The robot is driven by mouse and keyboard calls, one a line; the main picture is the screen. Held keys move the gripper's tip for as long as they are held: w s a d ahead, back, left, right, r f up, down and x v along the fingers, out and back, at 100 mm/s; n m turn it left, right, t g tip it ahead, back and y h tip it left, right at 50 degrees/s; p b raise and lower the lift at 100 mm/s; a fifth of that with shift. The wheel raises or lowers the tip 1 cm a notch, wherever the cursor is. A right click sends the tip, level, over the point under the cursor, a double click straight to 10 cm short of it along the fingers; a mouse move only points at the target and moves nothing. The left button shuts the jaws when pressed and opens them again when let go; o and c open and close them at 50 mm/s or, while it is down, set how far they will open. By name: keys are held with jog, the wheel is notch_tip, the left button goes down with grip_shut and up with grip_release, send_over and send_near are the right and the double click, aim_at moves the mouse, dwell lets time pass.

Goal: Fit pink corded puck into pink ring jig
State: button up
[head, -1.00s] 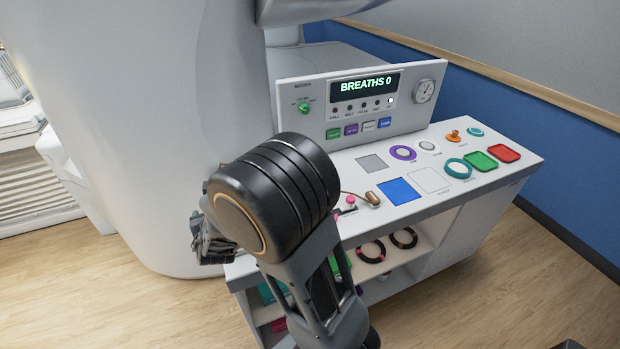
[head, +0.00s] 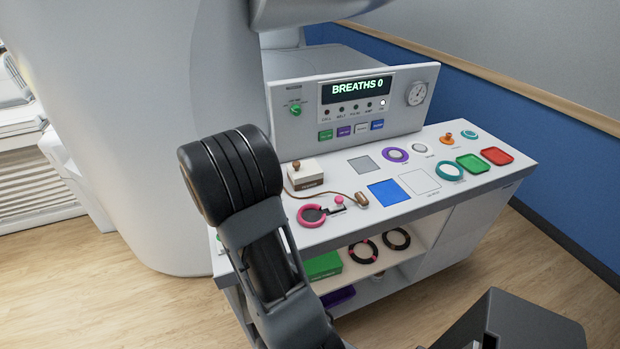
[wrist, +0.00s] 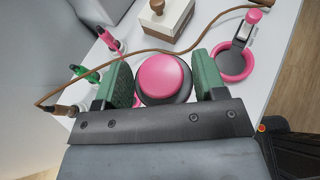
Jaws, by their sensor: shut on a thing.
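The pink puck (wrist: 163,78) with a dark rim sits between the green jaws of my gripper (wrist: 163,72) in the wrist view. The jaws are shut on its sides. The pink ring jig (wrist: 236,80) lies on the white bench top to the right of and beyond the puck, with a dark centre and a pink-knobbed clamp (wrist: 253,16). It also shows in the head view (head: 312,225). A brown cord (wrist: 165,49) runs across the bench beyond the puck. In the head view my arm hides the gripper and puck.
A white block with a wooden handle (head: 304,176) stands behind the ring jig. A brass cylinder (head: 361,200) is at the cord's end. Green (wrist: 90,76) and pink (wrist: 108,38) clamps stand left in the wrist view. Blue square (head: 389,192) and coloured trays lie right.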

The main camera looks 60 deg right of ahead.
jog(key=s+d+m+g+y, duration=0.2)
jog(key=s+d+m+g, duration=0.25)
jog(key=s, duration=0.25)
jog(key=s+d+m+g+y, duration=0.25)
jog(key=s+m+g, duration=0.2)
jog(key=s, duration=0.25)
jog(key=shift+h, duration=0.25)
jog(key=f+b, duration=0.3)
jog(key=f, duration=0.1)
jog(key=f+b, duration=0.3)
jog(key=f, duration=0.1)
jog(key=shift+w+d, duration=0.15)
jog(key=shift+w, duration=0.05)
jog(key=shift+f+b, duration=0.55)
jog(key=shift+f, duration=0.35)
jog(key=shift+w, duration=0.15)
jog(key=shift+f+b, duration=0.6)
jog(key=shift+f, duration=0.85)
jog(key=o, duration=1.1)
